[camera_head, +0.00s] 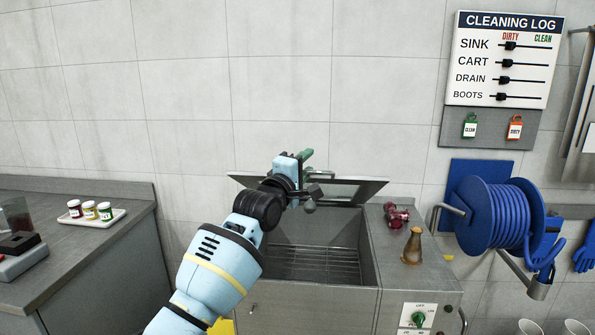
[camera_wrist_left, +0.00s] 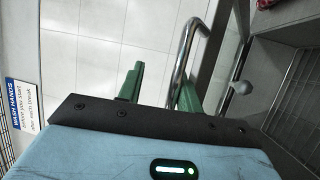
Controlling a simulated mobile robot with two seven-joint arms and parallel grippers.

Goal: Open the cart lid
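The steel cart (camera_head: 300,310) stands against the wall with its inside and a wire rack (camera_head: 315,262) visible. The cart lid (camera_head: 360,188) is raised at the back of the opening, tilted and seen at a shallow angle; my left arm hides part of it. My left gripper (camera_head: 307,165) is at the lid's upper side near its middle. In the left wrist view the green fingers (camera_wrist_left: 160,85) are apart, and the bent metal handle (camera_wrist_left: 188,45) passes between them, close to the right finger. Firm contact cannot be told. My right gripper is out of view.
A brown bottle-shaped item (camera_head: 412,246) and a dark red item (camera_head: 397,216) sit on the cart's right top, above a control panel (camera_head: 418,316). A blue hose reel (camera_head: 500,215) hangs at right. The left counter (camera_head: 90,250) holds a tray of small jars (camera_head: 90,212).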

